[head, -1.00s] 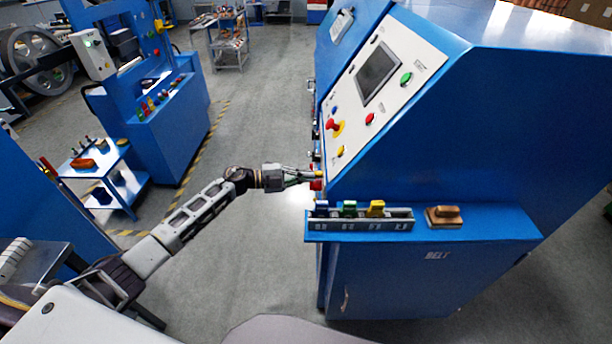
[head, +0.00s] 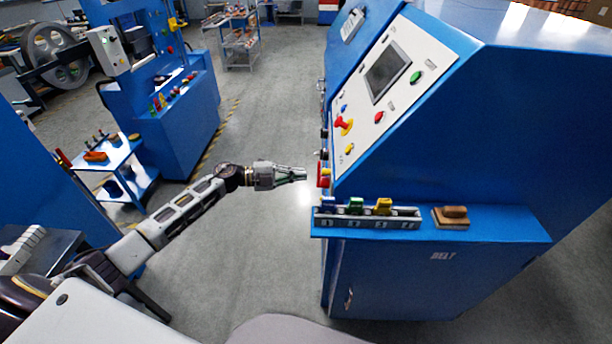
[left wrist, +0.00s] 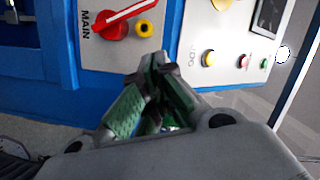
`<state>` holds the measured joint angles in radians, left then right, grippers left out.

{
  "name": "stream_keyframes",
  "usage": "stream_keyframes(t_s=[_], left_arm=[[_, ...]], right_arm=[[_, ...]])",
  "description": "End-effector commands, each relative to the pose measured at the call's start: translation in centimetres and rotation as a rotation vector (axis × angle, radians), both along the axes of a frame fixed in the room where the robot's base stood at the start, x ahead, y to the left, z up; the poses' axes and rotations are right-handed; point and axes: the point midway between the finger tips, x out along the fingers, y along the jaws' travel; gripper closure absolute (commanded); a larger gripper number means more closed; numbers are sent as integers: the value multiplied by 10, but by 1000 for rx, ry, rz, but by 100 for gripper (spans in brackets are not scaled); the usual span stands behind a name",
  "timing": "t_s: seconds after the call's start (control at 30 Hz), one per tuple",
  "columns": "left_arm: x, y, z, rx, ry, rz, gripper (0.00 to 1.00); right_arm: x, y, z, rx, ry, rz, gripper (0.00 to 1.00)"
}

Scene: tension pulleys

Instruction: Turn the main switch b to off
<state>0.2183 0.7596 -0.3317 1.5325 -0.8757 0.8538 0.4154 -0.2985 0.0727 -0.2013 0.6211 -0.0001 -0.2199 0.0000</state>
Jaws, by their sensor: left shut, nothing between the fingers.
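A red rotary switch (left wrist: 112,24) with a light stripe on its handle sits on a pale plate lettered MAIN in the left wrist view. Its handle slants up to the right there; no position marks are readable. In the head view, a red part (head: 324,177) sticks out from the left side of the blue console, seen edge-on. My left gripper (head: 305,174) is shut and empty, pointing at this part with a small gap between. In the left wrist view its green-padded fingers (left wrist: 158,66) meet below and right of the switch. My right gripper is not in view.
The blue console (head: 500,130) has a sloped button panel and a shelf with a rack (head: 367,218) and a brown block (head: 451,216).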

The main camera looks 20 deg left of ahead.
Motion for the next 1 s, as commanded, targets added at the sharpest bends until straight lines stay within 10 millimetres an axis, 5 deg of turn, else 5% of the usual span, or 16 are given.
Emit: stream_keyframes(t_s=[0.43, 1.0], left_arm=[[-21, 40, 3, 1, 1, 1, 100], [-25, 44, 2, -1, 4, 0, 100]], right_arm=[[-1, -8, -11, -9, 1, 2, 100], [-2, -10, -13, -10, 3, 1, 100]])
